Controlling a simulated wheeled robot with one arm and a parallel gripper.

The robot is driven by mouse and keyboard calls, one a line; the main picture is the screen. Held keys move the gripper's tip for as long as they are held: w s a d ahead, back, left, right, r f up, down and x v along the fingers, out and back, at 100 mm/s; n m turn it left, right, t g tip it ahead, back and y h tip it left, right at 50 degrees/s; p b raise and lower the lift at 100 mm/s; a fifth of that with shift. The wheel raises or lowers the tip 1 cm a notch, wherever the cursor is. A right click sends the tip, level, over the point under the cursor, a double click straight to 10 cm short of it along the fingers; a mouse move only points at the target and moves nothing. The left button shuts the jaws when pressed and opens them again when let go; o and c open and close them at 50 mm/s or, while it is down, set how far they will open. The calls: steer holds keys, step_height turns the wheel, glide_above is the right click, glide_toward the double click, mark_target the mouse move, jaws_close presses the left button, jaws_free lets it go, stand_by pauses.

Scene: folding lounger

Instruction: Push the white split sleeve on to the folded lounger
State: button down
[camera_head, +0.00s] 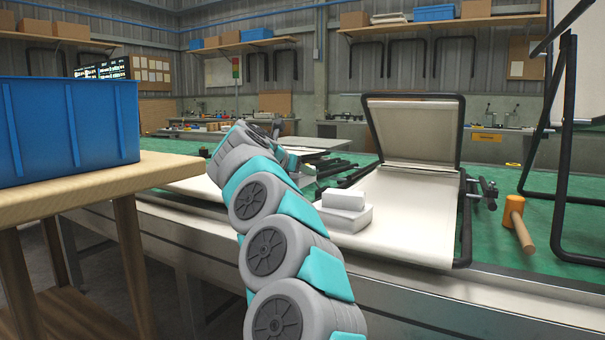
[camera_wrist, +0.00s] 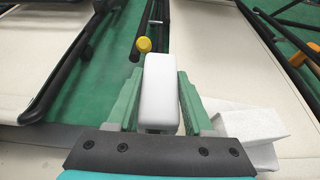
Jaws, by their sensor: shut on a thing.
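My gripper (camera_wrist: 158,105) is shut on a smooth white piece with rounded edges, which I take to be the white split sleeve (camera_wrist: 160,85). Its split does not show from this side. In the head view, my arm hides most of the gripper and the sleeve.
White blocks (camera_head: 347,215) sit on the lounger fabric, close to the right of my gripper in the wrist view (camera_wrist: 245,120). An orange mallet (camera_head: 514,215) lies on the green bench mat at right. A blue crate (camera_head: 65,130) stands on a wooden table (camera_head: 120,180) at left.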

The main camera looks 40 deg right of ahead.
steer(key=shift+a, duration=0.1)
steer(key=shift+f, duration=0.15)
step_height(320, 180, down, 6)
steer(key=b, duration=0.5)
steer(key=shift+r, duration=0.2)
steer(key=shift+f, duration=0.15)
stand_by(0.5)
steer(key=shift+f, duration=0.35)
steer(key=shift+f, duration=0.4)
steer(key=shift+f, duration=0.25)
steer(key=shift+f, duration=0.7)
stand_by(2.2)
